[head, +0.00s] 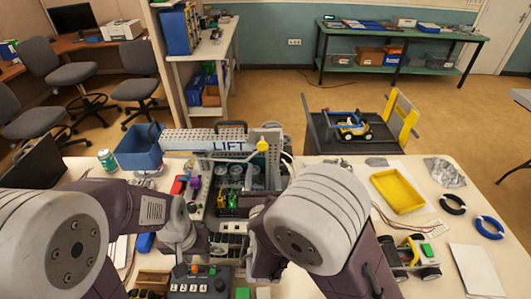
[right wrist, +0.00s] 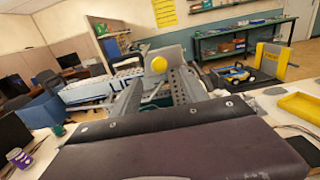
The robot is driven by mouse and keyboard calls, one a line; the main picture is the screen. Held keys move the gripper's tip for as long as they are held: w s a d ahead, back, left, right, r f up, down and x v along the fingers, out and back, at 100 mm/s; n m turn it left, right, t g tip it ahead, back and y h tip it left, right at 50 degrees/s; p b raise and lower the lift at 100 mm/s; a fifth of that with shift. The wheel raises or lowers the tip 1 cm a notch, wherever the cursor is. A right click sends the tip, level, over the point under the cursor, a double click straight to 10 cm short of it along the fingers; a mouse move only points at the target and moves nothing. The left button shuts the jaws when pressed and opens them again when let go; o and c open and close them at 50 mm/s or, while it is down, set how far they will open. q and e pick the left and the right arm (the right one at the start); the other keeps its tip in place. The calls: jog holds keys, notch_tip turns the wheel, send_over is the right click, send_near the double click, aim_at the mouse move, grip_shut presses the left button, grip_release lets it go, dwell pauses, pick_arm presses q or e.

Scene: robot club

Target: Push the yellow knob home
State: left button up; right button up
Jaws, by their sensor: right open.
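The yellow knob (head: 262,145) sticks out of a grey upright plate at the right end of the machine (head: 200,140) marked LIFT. In the right wrist view the knob (right wrist: 159,65) shows just beyond my right gripper (right wrist: 160,86), in line with the gap between its fingers. That gripper is open and empty; whether it touches anything is not clear. In the head view my right arm hides it. My left gripper (head: 181,242) hangs low over the table's front left, away from the knob; its fingers are not clear.
A blue bin (head: 138,147) and a green can (head: 106,160) stand left of the machine. A yellow tray (head: 398,191), a small wheeled vehicle (head: 409,257) and tape rolls (head: 488,226) lie to the right. A control box (head: 196,284) sits at the front.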

aim_at(262, 147)
jog(key=w+p, duration=0.2)
jog(key=w, duration=0.6)
jog(key=shift+a+r, duration=0.1)
jog(key=shift+a, duration=0.05)
jog(key=shift+w, duration=0.45)
grip_shut()
dwell(0.6)
